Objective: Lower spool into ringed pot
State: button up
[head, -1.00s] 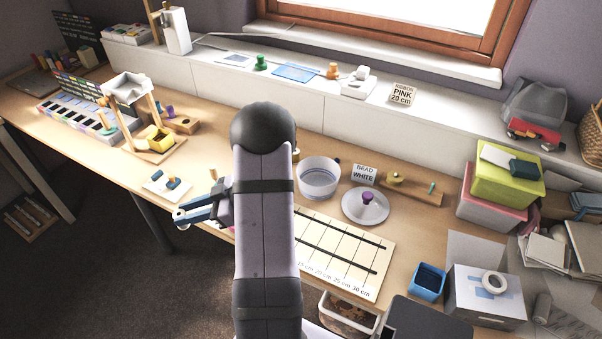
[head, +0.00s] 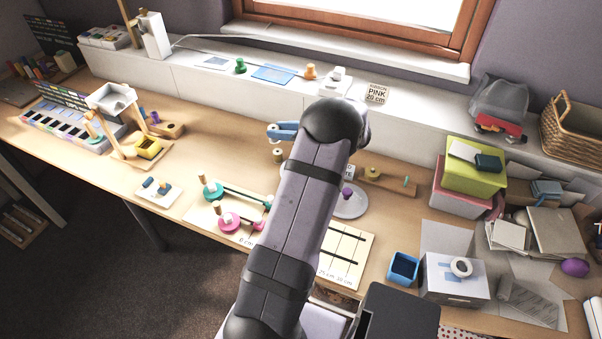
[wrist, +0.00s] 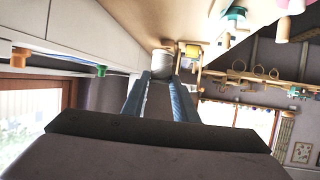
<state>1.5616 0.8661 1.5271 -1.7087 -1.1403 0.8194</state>
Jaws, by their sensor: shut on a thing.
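My gripper (head: 270,132) is raised over the back of the table, its blue fingers pointing left. In the wrist view it is shut on a pale, white-looking spool (wrist: 161,63) at the fingertips (wrist: 160,77). The spool can hardly be made out in the head view. The ringed pot is hidden behind my arm in the head view. A grey round lid with a purple knob (head: 347,193) lies partly covered, just right of my arm.
A tan peg (head: 277,155) stands below my gripper. Green (head: 212,190) and pink (head: 229,221) spools sit on the measuring board to the left. A wooden block with a peg (head: 385,180) stands at right. The white ledge (head: 220,85) runs behind.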

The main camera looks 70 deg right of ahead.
jog(key=s+d+r+m+h+p, duration=0.1)
jog(key=s+d+r+m+h, duration=0.15)
jog(key=s+d, duration=0.3)
notch_tip(320, 180, down, 9)
jog(key=b, duration=1)
jog(key=shift+s+a+f+n+y, duration=0.2)
jog(key=shift+s+a+n+y, duration=0.05)
jog(key=shift+s+n+y, duration=0.15)
jog(key=shift+a, duration=0.2)
jog(key=shift+w+a+p, duration=0.1)
jog(key=shift+a+p, duration=0.6)
jog(key=shift+a, duration=1.45)
jog(key=shift+f, duration=0.15)
jog(key=shift+f+b, duration=1.4)
jog(key=shift+f, duration=1.3)
jog(key=shift+f+b, duration=0.6)
jog(key=shift+f, duration=0.55)
